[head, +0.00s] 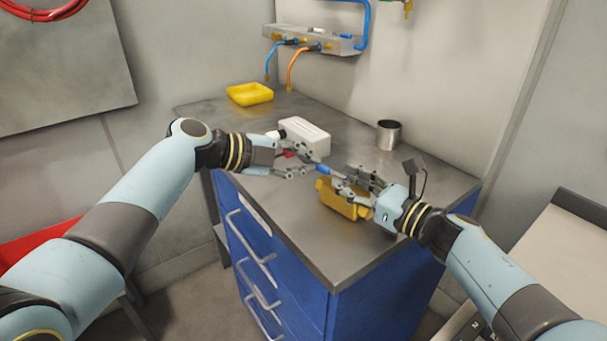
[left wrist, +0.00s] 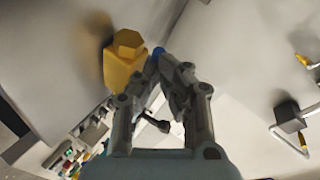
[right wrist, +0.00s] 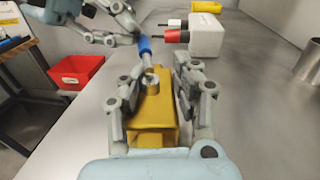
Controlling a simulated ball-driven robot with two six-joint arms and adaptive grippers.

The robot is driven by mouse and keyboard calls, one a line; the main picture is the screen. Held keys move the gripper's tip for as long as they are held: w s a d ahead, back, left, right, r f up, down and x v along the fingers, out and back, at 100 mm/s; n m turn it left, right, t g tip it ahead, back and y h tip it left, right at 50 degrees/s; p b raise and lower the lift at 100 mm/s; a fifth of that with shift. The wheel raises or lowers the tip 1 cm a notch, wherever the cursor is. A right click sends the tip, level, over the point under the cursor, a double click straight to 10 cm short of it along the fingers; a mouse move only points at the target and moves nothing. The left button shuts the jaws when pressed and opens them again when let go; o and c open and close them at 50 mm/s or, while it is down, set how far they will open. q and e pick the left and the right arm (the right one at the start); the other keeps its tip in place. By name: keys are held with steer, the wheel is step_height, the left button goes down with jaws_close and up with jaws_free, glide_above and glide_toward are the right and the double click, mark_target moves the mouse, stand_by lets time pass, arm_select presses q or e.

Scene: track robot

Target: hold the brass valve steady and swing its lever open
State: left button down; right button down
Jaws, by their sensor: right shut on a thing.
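The brass valve (head: 340,202) is a yellow block on the bench top, with a lever that has a blue grip (head: 322,170). My right gripper (head: 355,188) is shut on the valve body, its fingers on both sides of it in the right wrist view (right wrist: 152,112). There the blue grip (right wrist: 145,47) points away from me and slightly left. My left gripper (head: 306,164) is at the grip's far end. In the left wrist view its fingertips (left wrist: 168,65) come close together beside the blue tip (left wrist: 158,52); whether they clasp it is unclear. The valve's hexagonal end (left wrist: 127,42) shows there.
A white box (head: 306,136) stands just behind my left gripper. A metal cup (head: 388,135) stands at the back right, and a yellow tray (head: 249,94) at the far left corner. Hoses hang from a wall manifold (head: 320,42). The bench's front edge is near the valve.

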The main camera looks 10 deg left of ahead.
arm_select(q)
steer(key=shift+s+d, duration=0.15)
arm_select(e)
steer(key=shift+a+r, duration=0.15)
arm_select(q)
steer(key=shift+s+d, duration=0.25)
steer(key=shift+s, duration=0.45)
steer(key=shift+s+a+r, duration=0.2)
steer(key=shift+s+a, duration=0.05)
steer(key=s+a+r, duration=0.2)
steer(key=a+r, duration=0.3)
steer(key=a, duration=0.5)
steer(key=shift+s+a+r, duration=0.3)
steer(key=shift+s, duration=0.05)
arm_select(e)
steer(key=c, duration=0.9)
jaws_free()
